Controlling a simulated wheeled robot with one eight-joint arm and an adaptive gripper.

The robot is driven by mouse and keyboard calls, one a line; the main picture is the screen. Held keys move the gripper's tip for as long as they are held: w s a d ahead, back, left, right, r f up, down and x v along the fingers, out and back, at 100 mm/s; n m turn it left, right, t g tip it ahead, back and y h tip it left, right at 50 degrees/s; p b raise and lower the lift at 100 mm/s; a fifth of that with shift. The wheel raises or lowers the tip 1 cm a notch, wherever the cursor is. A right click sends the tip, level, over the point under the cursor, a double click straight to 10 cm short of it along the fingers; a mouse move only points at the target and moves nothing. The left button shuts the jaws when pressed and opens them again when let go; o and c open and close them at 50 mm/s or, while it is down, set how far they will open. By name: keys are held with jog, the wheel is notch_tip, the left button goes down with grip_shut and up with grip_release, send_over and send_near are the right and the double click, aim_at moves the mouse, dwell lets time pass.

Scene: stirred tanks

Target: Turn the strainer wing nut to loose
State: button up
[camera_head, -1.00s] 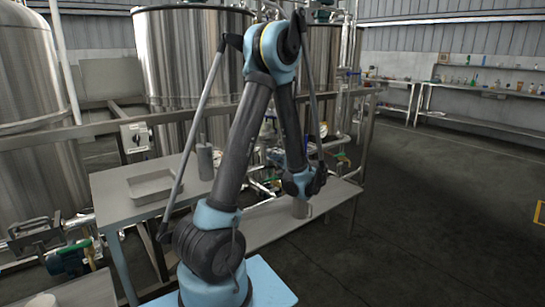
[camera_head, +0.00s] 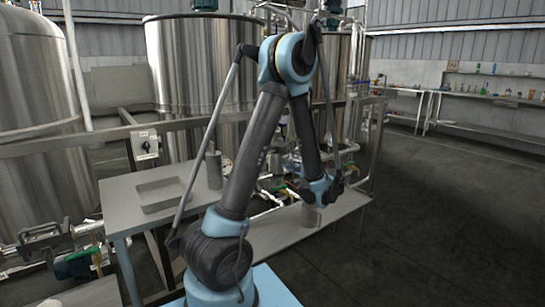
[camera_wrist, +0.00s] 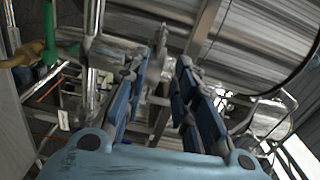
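In the wrist view my gripper (camera_wrist: 163,68) shows two blue-padded fingers spread apart, with an empty gap between them. A small grey metal fitting (camera_wrist: 162,36) stands beyond the fingertips, apart from them as far as I can see. I cannot tell whether it is the strainer wing nut, and no wing nut can be made out clearly in either view. In the head view the end of my arm hangs over the low steel bench (camera_head: 275,230), in front of the piping, and partly hides it. The fingers are too small to read there.
A steel cylinder (camera_head: 309,215) stands on the bench below my wrist. A green-handled valve (camera_wrist: 48,35) is at upper left in the wrist view, among crowded pipes. Tall tanks (camera_head: 200,75) stand behind a rail. A tray (camera_head: 147,207) and a grey cylinder (camera_head: 214,171) rest on the left table. Floor is clear at right.

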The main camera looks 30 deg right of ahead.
jog(key=w+a, duration=0.1)
jog(key=w, duration=1.2)
jog(key=shift+w, duration=0.1)
jog(key=shift+a, duration=0.1)
grip_shut()
